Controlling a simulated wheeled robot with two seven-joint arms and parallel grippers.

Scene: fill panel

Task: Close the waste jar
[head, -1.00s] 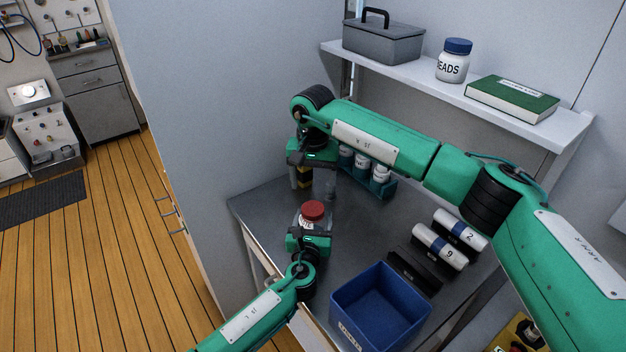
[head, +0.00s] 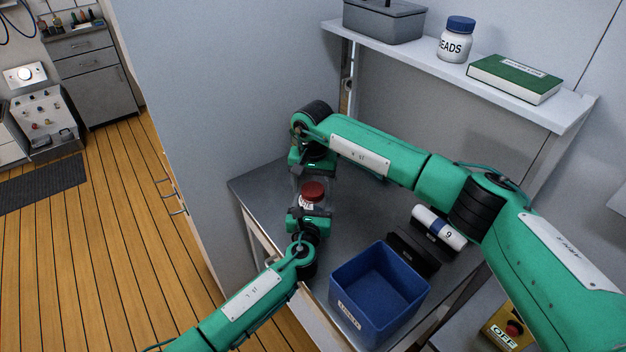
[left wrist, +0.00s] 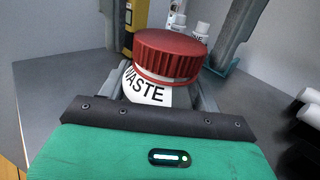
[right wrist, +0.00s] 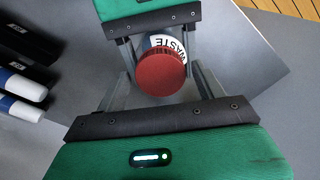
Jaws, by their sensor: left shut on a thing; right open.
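The waste jar (head: 306,203) is a clear jar with a white label, standing on the grey bench; its label also shows in the left wrist view (left wrist: 147,88). A red ribbed lid (left wrist: 168,56) sits on its top; whether it is fully seated I cannot tell. My left gripper (head: 309,212) is shut on the jar's body from the near side. My right gripper (head: 312,174) is open on the far side. In the right wrist view its fingers stand on both sides of the lid (right wrist: 161,74), with gaps and no visible contact.
A blue bin (head: 378,290) stands to the right of the jar, beside dark holders and a white cylinder (head: 438,228) marked 9. A shelf (head: 440,75) above holds a grey box, a beads jar and a green book. Bottles and a yellow object (left wrist: 141,28) stand behind the jar.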

